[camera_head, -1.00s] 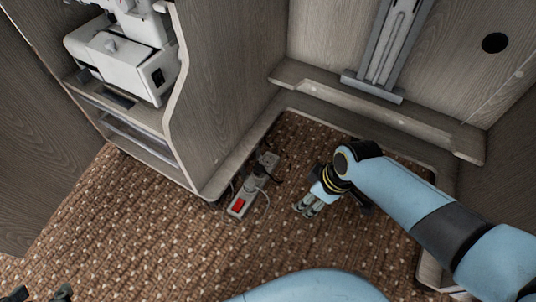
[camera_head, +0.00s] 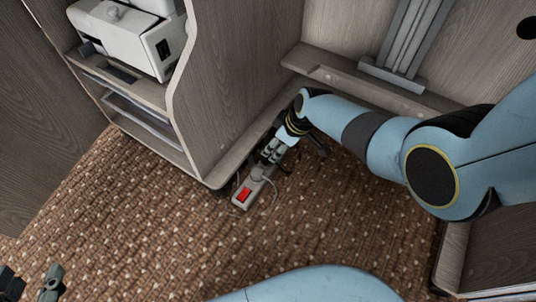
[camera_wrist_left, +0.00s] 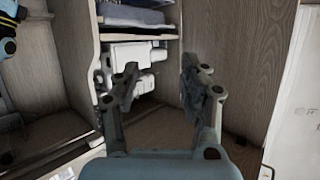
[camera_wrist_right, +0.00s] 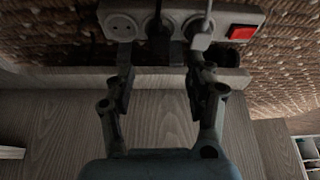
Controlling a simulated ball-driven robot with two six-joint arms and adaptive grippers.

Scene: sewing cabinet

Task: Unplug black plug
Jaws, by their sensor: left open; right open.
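The grey power strip (camera_head: 245,188) with a red switch (camera_head: 243,195) lies on the carpet beside the cabinet's side panel. The right wrist view shows it at the top (camera_wrist_right: 225,14): an empty socket (camera_wrist_right: 122,25), the black plug (camera_wrist_right: 158,32) in the middle and a white plug (camera_wrist_right: 199,33) near the red switch. My right gripper (camera_wrist_right: 160,62) is open, its fingers on either side of the black plug; I cannot tell whether they touch it. In the head view my right gripper (camera_head: 270,152) covers the strip's far end. My left gripper (camera_head: 30,282) is open and empty at the lower left.
The cabinet side panel (camera_head: 235,80) rises close to the strip. A white sewing machine (camera_head: 125,35) stands on the shelf above. A grey metal rail (camera_head: 405,45) stands against the back panel. Carpet (camera_head: 150,235) in front of the strip is clear.

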